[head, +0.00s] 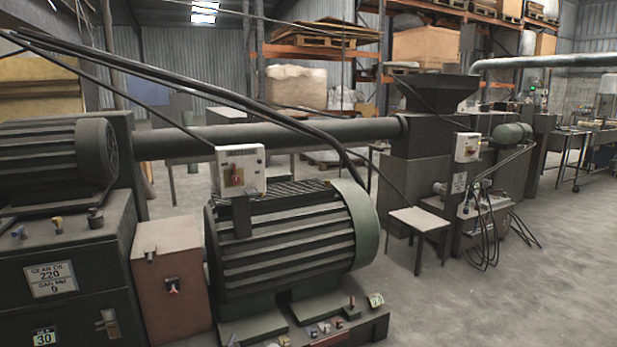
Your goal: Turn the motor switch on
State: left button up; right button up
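A white switch box (240,168) stands on a dark bracket at the top left of a large ribbed motor (290,240). A red switch handle (236,175) is on the front of the box. The handle looks roughly upright, but it is too small to tell its setting. A second white box (467,147) with a small red part is mounted on the machine further back to the right. Neither of my grippers shows in the head view.
Dark cables hang from the upper left across the motor. A brown box (170,270) and a dark gear housing (70,275) stand to the left. A small white-topped table (419,220) is right of the motor. The concrete floor (490,300) at the right front is clear.

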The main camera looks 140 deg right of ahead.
aim_at(235, 180)
jog(key=z, duration=4.1)
